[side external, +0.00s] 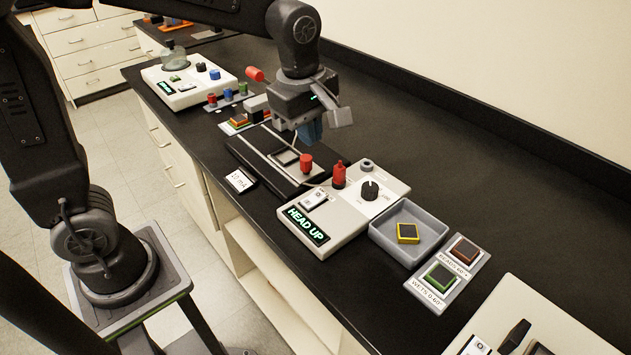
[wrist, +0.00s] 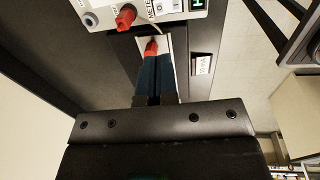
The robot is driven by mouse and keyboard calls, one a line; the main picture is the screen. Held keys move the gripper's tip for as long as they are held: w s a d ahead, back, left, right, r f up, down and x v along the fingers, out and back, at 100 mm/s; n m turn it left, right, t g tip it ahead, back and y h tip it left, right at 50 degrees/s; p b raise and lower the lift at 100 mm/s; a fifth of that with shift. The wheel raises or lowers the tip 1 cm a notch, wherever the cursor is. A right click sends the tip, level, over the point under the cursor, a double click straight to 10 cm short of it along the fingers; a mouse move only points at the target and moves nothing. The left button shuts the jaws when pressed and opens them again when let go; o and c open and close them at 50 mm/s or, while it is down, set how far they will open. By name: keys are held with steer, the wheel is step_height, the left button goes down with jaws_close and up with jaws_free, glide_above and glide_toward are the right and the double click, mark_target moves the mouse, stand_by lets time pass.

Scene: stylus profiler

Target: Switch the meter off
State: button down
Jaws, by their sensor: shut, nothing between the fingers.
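The meter is a white box (side external: 333,228) with a lit display (side external: 306,226) reading "HEAD UP", a black knob (side external: 370,190) and a red post (side external: 339,175). A small white rocker switch (side external: 314,199) sits above the display; which side is pressed is too small to tell. My gripper (side external: 312,138) is shut and empty above the black stage unit (side external: 265,165), to the left of and behind the meter. In the wrist view my blue fingers (wrist: 157,60) are together, apart from the meter's white box (wrist: 185,14), which shows at the top edge.
A red knob (side external: 306,163) stands on the stage unit beside the meter. A grey tray (side external: 385,245) with a yellow-edged chip (side external: 408,232) and a two-sample holder (side external: 450,280) lie right of the meter. Another white device (side external: 190,85) stands far left. The bench behind is clear.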

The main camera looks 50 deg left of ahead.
mark_target(312, 198)
steer(key=f, duration=0.4)
steer(key=w+f, duration=0.1)
steer(key=f, duration=0.8)
steer(key=shift+w+f, duration=0.2)
steer(key=shift+w, duration=0.05)
steer(key=shift+f, duration=0.25)
steer(key=shift+s+r, duration=0.25)
steer(key=shift+s, duration=0.5)
steer(key=shift+r, duration=0.1)
step_height(312, 198, up, 14)
steer(key=s, duration=0.1)
steer(key=shift+s, duration=0.3)
